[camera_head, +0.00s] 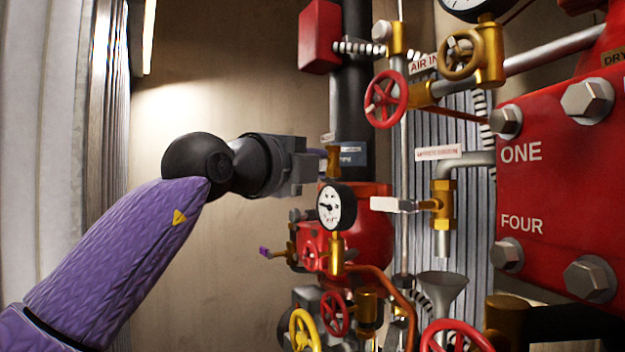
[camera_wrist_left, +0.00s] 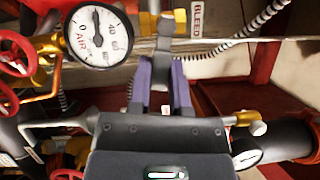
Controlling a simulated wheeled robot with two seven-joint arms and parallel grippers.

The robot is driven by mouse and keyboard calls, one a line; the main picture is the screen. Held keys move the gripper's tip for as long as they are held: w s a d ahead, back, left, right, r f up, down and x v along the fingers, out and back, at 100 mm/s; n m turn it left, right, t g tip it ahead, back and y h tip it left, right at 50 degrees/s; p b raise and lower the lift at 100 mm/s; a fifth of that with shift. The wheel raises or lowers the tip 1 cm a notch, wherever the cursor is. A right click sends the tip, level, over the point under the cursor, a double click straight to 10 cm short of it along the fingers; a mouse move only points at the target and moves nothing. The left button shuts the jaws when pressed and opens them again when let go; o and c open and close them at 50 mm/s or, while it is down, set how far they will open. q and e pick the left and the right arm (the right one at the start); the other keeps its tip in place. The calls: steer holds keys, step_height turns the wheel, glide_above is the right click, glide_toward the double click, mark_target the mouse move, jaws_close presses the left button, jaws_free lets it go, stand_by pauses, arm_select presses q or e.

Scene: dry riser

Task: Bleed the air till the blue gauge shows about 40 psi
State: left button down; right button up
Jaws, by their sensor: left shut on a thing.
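My left gripper (camera_head: 324,158) reaches in from the left, its purple fingers beside a brass fitting (camera_head: 334,162) on the pipework. In the left wrist view the fingers (camera_wrist_left: 163,72) are closed on a grey lever (camera_wrist_left: 165,42), near a white tag lettered BLEED (camera_wrist_left: 196,19). A round gauge (camera_wrist_left: 97,33) with a white face and red AIR lettering is at the upper left there; its needle points up in the picture. In the head view a white-faced, black-rimmed gauge (camera_head: 329,207) stands below the gripper, needle pointing left. No blue on either face is clear. My right gripper is not in view.
A black vertical pipe (camera_head: 350,95) and a red box (camera_head: 320,36) are above the gripper. A red handwheel (camera_head: 386,99), brass handwheel (camera_head: 458,54) and red panel (camera_head: 560,175) are to the right. More handwheels crowd below. The left wall side is open.

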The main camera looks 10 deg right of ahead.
arm_select(q)
steer(key=shift+r+n+g+y, duration=0.3)
steer(key=shift+r+n, duration=0.15)
steer(key=shift+n, duration=0.55)
steer(key=c, duration=0.6)
jaws_free()
steer(key=shift+o, duration=0.2)
steer(key=b+v, duration=0.7)
steer(key=v, duration=0.3)
